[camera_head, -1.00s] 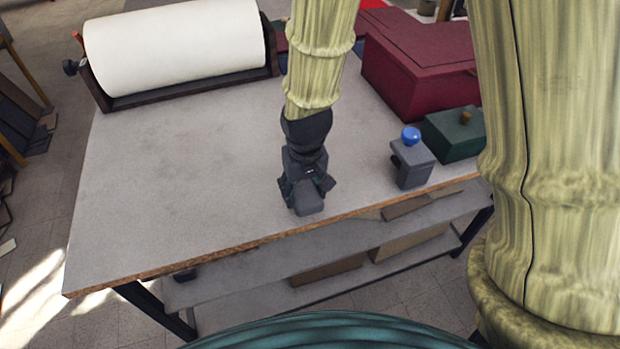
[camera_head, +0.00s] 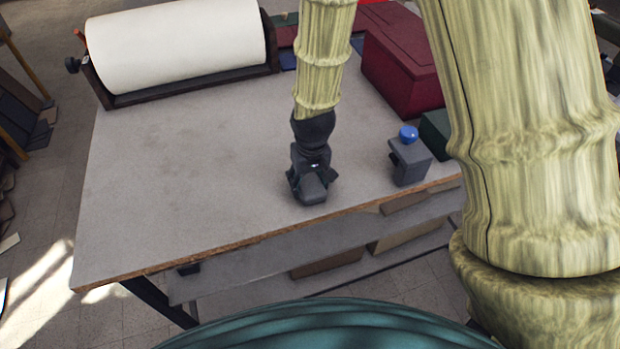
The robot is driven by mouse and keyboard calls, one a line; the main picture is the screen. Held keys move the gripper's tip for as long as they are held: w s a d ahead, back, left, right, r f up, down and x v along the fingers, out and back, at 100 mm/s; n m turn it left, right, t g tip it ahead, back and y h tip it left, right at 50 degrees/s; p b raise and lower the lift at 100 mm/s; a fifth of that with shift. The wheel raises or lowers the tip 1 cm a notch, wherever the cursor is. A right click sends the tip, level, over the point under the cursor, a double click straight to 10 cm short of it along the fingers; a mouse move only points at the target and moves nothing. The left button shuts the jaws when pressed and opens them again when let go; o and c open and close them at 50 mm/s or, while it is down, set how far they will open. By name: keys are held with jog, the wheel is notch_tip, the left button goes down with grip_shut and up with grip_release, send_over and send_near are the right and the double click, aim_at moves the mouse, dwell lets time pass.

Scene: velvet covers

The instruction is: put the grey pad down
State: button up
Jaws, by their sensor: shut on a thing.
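The grey pad (camera_head: 314,188) is a small dark grey block at the end of my gripper (camera_head: 311,180), near the front edge of the table (camera_head: 190,190). My gripper points down and is shut on the pad, with its dark fingers on either side. The fingers partly hide the pad. I cannot tell whether its underside touches the tabletop or hangs just above it.
A grey box with a blue knob (camera_head: 408,134) stands right of my gripper. A dark green box (camera_head: 434,130) and a crimson box (camera_head: 405,65) are behind it. A white paper roll (camera_head: 178,48) lies at the back left. The table's left and middle are clear.

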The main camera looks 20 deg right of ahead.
aim_at(311, 184)
jog(key=shift+f, duration=0.2)
jog(key=o, duration=0.9)
jog(key=shift+r, duration=0.1)
jog(key=shift+s+r+b, duration=0.25)
jog(key=shift+r+b, duration=0.15)
jog(key=shift+r, duration=1.6)
jog(key=shift+s+r+b, duration=0.2)
jog(key=shift+r+b, duration=0.25)
jog(key=shift+r, duration=1.6)
jog(key=shift+s+r+b, duration=0.25)
jog(key=shift+r+b, duration=0.15)
jog(key=shift+r, duration=1.6)
